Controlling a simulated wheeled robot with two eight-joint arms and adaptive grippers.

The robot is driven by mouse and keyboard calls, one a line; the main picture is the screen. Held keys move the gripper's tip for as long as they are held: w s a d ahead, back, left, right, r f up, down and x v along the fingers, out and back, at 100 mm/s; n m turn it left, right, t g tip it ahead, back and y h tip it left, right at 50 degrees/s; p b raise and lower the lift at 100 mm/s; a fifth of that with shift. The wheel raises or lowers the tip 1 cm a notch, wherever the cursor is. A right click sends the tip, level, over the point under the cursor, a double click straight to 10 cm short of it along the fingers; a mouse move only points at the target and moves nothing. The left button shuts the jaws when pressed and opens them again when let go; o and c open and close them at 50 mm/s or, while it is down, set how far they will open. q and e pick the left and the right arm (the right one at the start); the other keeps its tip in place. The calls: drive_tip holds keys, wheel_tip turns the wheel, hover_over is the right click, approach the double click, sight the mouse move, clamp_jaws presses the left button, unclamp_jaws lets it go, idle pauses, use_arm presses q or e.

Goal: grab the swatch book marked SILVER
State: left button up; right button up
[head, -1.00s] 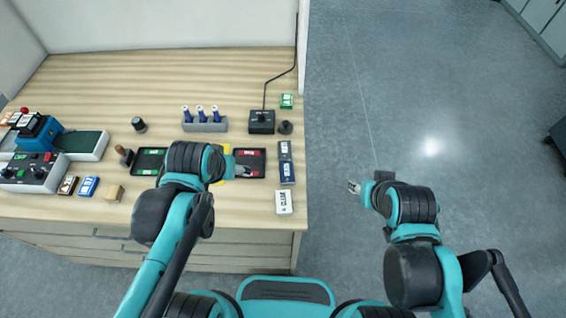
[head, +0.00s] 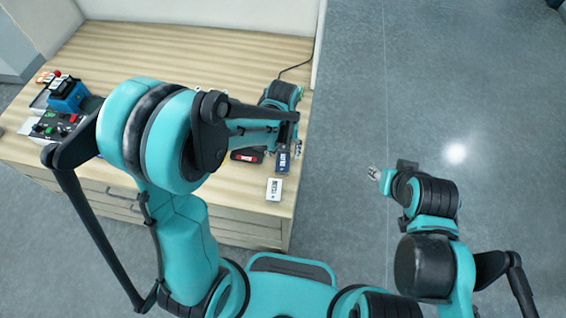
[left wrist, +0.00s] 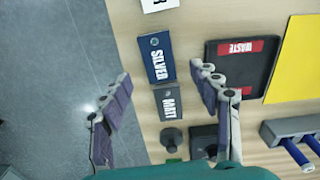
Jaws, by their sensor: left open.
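The swatch book marked SILVER (left wrist: 157,57) is a navy block with white lettering, lying flat on the bench in the left wrist view. In the head view the navy book (head: 283,162) lies near the bench's right edge. My left gripper (left wrist: 161,73) is open and empty, its fingers apart on either side of the book's lower end in the picture; its height above the bench is unclear. In the head view the left gripper (head: 290,138) is partly hidden by its arm. My right gripper (head: 375,174) hangs over the floor, its jaws too small to judge.
A grey book marked MATT (left wrist: 168,103) lies beside the SILVER one. A white book (head: 274,189) lies on its other side. A black WASTE tray (left wrist: 238,80), a yellow sheet (left wrist: 300,60) and a rack with blue-handled tools (left wrist: 292,131) are nearby. Floor lies past the bench edge.

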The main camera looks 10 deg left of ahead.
sight(283, 162)
use_arm(q)
drive_tip(key=f, duration=0.2)
drive_tip(key=f+b, duration=0.1)
drive_tip(key=f, duration=0.2)
drive_tip(key=shift+s, duration=0.2)
drive_tip(key=shift+r, duration=0.1)
drive_tip(key=c, duration=1.2)
drive_tip(key=shift+c, duration=0.2)
drive_tip(key=shift+r, duration=0.15)
